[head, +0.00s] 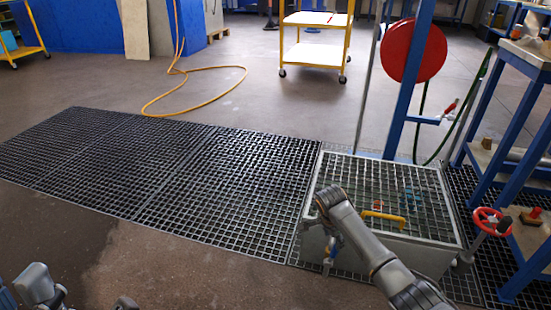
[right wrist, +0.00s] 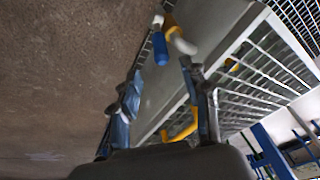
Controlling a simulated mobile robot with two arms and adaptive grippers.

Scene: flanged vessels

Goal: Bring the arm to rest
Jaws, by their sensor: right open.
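My right arm reaches in from the lower right of the head view, its wrist bent over the front left of a grey metal box with a grating top (head: 440,190). My right gripper (right wrist: 160,85) is open in the right wrist view, its two fingers apart with nothing held between them. Beyond the fingertips are a blue handle (right wrist: 160,48) and a yellow and white pipe elbow (right wrist: 180,38) at the box's side. In the head view the fingers are small and hard to make out. Parts of my left arm show at the lower left, but its gripper cannot be made out.
Dark floor grating (head: 150,165) lies to the left. A red hose reel (head: 413,50) on a blue post stands behind. A blue bench frame with a red handwheel (head: 491,221) is close on the right.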

